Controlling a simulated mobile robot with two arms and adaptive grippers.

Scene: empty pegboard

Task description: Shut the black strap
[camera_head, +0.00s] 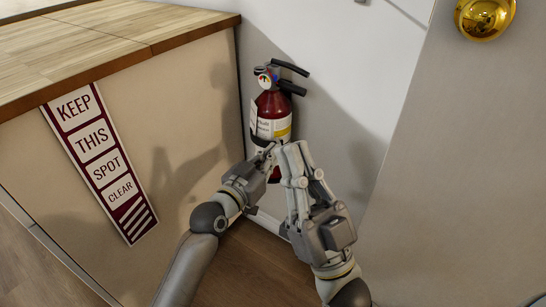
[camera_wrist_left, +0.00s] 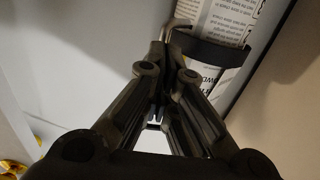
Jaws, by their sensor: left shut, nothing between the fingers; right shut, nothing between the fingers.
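A red fire extinguisher (camera_head: 268,106) with a white label and black handles stands upright in the corner by the wall. The black strap (camera_wrist_left: 212,48) crosses the label in the left wrist view. In the head view my grippers largely hide the strap's area. My left gripper (camera_head: 269,152) is shut and empty at the extinguisher's lower front; in its wrist view its fingertips (camera_wrist_left: 162,50) are close to the strap's left end. Whether they touch it I cannot tell. My right gripper (camera_head: 291,150) is shut and empty, just right of the left one, in front of the extinguisher.
A counter with a wooden top (camera_head: 110,45) stands on the left, with a "KEEP THIS SPOT CLEAR" sign (camera_head: 100,160) on its side. A grey door (camera_head: 460,170) with a brass knob (camera_head: 484,17) is on the right. Bare wooden floor (camera_head: 255,270) lies between them.

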